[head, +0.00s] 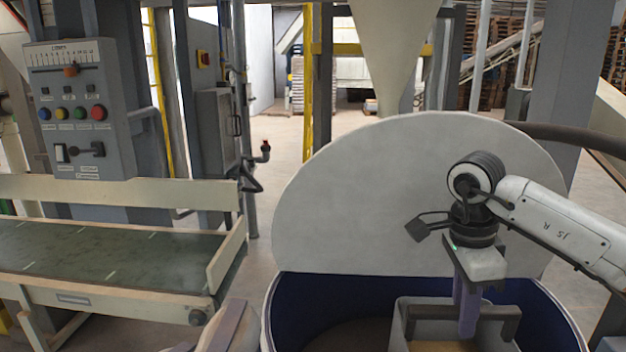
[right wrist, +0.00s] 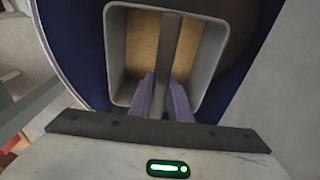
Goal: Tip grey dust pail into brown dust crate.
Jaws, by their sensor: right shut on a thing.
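The grey pail (head: 402,311) sits within the opening of a large round bin, low in the head view. It looks upright and has tan dust (right wrist: 143,48) in it. My right gripper (head: 467,325) is shut on the bar handle (right wrist: 168,45) across the pail's top, its purple fingers on either side. Whether the pail hangs or rests on something below is hidden. The bin (head: 310,297) is dark blue inside, with a brownish floor or contents (head: 350,335). I cannot make out a brown crate for certain. My left gripper is not clearly in view.
A big round grey lid (head: 370,200) stands upright behind the bin. A conveyor (head: 110,262) and a control box (head: 78,110) are at the left. A cut-off grey-brown object (head: 228,325) is at the bottom edge, left of the bin. A hopper cone (head: 395,45) hangs behind.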

